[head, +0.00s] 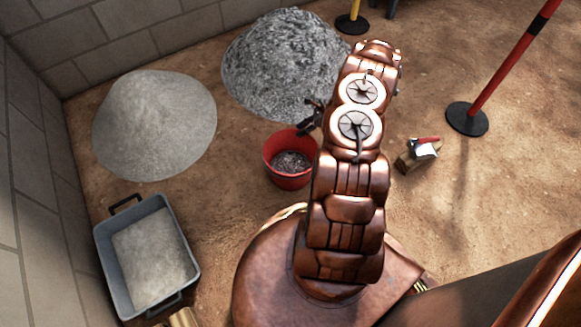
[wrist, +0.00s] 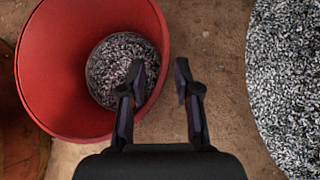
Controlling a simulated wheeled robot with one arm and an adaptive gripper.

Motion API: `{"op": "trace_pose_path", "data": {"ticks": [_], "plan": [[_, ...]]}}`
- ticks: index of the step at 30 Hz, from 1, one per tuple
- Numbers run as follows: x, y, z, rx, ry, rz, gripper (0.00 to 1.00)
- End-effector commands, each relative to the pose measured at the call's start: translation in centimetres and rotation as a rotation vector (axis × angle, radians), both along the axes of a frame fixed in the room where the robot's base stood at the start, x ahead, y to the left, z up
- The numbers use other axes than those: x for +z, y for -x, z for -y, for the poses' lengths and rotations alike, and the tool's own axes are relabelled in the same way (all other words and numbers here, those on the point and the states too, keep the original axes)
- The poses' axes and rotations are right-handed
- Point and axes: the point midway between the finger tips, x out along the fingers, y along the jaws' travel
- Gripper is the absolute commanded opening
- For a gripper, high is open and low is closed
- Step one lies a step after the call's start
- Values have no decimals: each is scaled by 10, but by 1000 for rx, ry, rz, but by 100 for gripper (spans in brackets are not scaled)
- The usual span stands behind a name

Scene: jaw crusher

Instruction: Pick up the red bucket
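The red bucket (head: 289,183) stands upright on the dirt ground, left of my arm in the head view, with grey gravel in its bottom. In the wrist view the bucket (wrist: 62,62) fills the upper left. My gripper (wrist: 158,75) is open, its two dark fingers apart with nothing between them but a stretch of the rim. The left finger shows over the bucket's inside and the right finger over the ground outside. In the head view my gripper (head: 313,113) is at the bucket's upper right rim, partly hidden by my arm. I cannot tell whether it touches the rim.
A dark gravel pile (head: 285,60) lies behind the bucket, and a pale sand pile (head: 155,125) to its left. A grey tub (head: 187,235) of sand stands at lower left. A red post (head: 490,95) and a small block with a red-handled tool (head: 418,153) are at right.

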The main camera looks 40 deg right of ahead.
Motion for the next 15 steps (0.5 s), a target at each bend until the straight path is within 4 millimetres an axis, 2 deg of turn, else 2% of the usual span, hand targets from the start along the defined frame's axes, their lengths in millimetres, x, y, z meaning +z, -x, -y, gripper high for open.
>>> {"op": "trace_pose_path", "data": {"ticks": [9,15], "plan": [[-32,-16,-24,2,-1,-2,32],[-42,-23,-34,0,0,-2,32]]}}
